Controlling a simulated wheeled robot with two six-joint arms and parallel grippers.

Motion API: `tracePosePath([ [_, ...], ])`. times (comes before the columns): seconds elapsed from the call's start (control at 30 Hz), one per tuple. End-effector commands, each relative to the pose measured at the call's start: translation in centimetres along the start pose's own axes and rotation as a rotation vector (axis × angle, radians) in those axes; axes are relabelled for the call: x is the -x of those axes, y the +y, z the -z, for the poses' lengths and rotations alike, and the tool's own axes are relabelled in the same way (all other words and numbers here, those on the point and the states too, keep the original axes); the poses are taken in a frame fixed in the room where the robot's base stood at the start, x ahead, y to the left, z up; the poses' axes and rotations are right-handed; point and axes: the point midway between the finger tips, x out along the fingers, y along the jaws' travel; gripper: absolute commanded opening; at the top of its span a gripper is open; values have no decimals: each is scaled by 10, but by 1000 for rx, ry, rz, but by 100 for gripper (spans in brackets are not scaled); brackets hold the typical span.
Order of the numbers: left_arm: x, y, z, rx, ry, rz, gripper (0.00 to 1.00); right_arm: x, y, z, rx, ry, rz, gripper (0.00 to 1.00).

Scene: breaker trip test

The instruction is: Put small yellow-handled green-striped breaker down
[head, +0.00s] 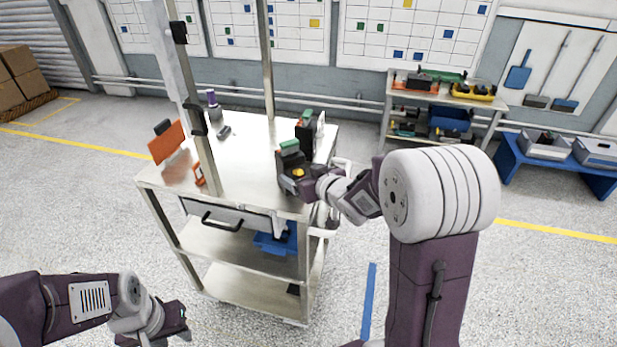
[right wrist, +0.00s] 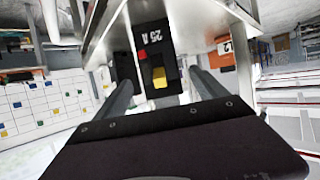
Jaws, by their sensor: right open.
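The small breaker (head: 291,163) is black with a green top and a yellow handle. It stands at the right front edge of the metal cart's top (head: 246,170). In the right wrist view the breaker's face (right wrist: 153,42) shows a 25 A marking, a red spot and the yellow handle (right wrist: 159,78). My right gripper (head: 306,186) is at the breaker's near right side. Its open fingers lie on either side of the breaker in the wrist view; contact cannot be told. My left gripper (head: 180,326) is low at the left, away from the cart; its jaws are unclear.
Another black device with a green top (head: 305,130) stands just behind the breaker. An orange panel (head: 167,142), a purple-topped item (head: 213,104) and a post (head: 198,125) are on the cart's left side. A blue bin (head: 274,243) sits on its shelf. The cart top's middle is clear.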

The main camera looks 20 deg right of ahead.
Motion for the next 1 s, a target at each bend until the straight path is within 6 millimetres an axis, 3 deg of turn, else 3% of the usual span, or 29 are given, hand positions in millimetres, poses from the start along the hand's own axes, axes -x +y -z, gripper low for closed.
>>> tracePosePath([
  [0.1,2,0,0,0,0,0,36,24,0,2,0,2,-2,82],
  [0.23,4,0,0,0,0,0,36,41,0,1,-1,2,-1,82],
  [0.6,4,0,0,0,0,0,36,46,2,-8,-4,-31,-18,82],
  [0.67,4,0,0,0,0,0,36,48,6,-30,-15,-122,-65,82],
  [0.77,4,0,0,0,0,0,36,68,6,-96,-57,-400,-158,82],
  [0.8,4,0,0,0,0,0,36,82,1,-124,-77,-525,-177,82],
  [0.9,4,0,0,0,0,0,36,126,-26,-179,-130,-807,-173,82],
  [1.0,5,0,0,0,0,0,36,162,-51,-208,-171,-992,-136,82],
])
